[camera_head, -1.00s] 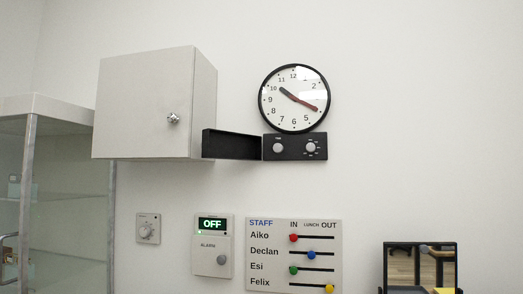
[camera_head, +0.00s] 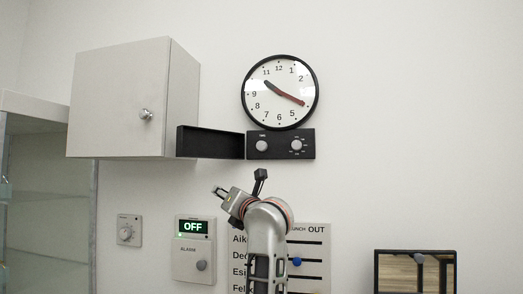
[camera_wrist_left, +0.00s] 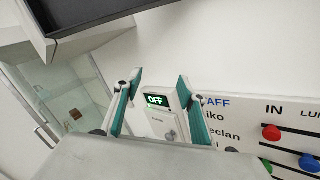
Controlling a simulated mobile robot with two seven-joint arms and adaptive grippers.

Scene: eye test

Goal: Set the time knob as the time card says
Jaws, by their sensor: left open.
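A black panel (camera_head: 280,157) with two round grey knobs hangs on the wall under a round clock (camera_head: 297,76). The left knob (camera_head: 262,146) has a small label above it, too small to read. The right knob (camera_head: 296,146) has small marks around it. The clock's short dark hand points near 10 and its long red hand near 4. I can make out no time card in either view. My left gripper (camera_head: 240,182) is below the panel, apart from it. It is open and empty, with both fingers in the wrist view (camera_wrist_left: 159,79). My right gripper is not in view.
A black open tray (camera_head: 210,143) adjoins the panel's left side, beside a closed white cabinet (camera_head: 120,100). Below are a small dial plate (camera_head: 128,230), an alarm box (camera_head: 194,262) reading OFF and a staff slider board (camera_head: 322,275), partly behind my arm. A mirror-like frame (camera_head: 415,252) stands right.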

